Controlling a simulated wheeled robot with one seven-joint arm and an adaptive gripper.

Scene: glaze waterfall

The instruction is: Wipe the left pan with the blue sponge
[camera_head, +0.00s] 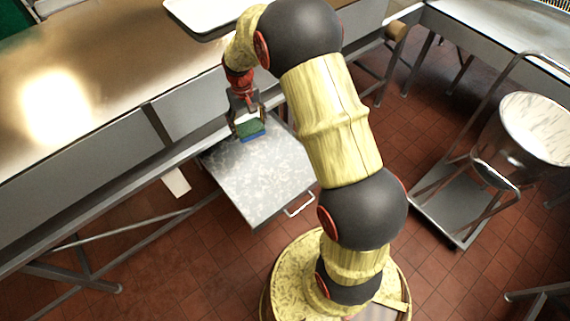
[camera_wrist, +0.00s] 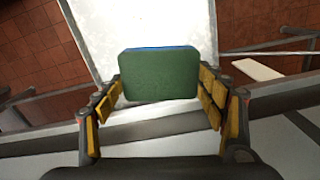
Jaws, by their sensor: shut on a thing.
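My gripper (camera_head: 248,118) is shut on a sponge (camera_head: 251,128), with one finger on each side of it. The sponge has a green layer and a blue layer; the blue side faces down in the head view. In the wrist view the sponge (camera_wrist: 160,75) shows mostly its green face, with a thin blue edge at the far side. It is over the table-side end of a grey speckled flat panel with a handle (camera_head: 265,178), which may be a drawer or a pan. I cannot tell whether they touch. Neither view clearly shows which thing is the left pan.
A long metal table (camera_head: 110,75) with a bright glare runs along the left. A pale tray (camera_head: 207,24) lies at its far edge. A cart (camera_head: 453,200) and a large round-topped container (camera_head: 535,130) stand at the right. Tiled floor (camera_head: 200,265) lies between.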

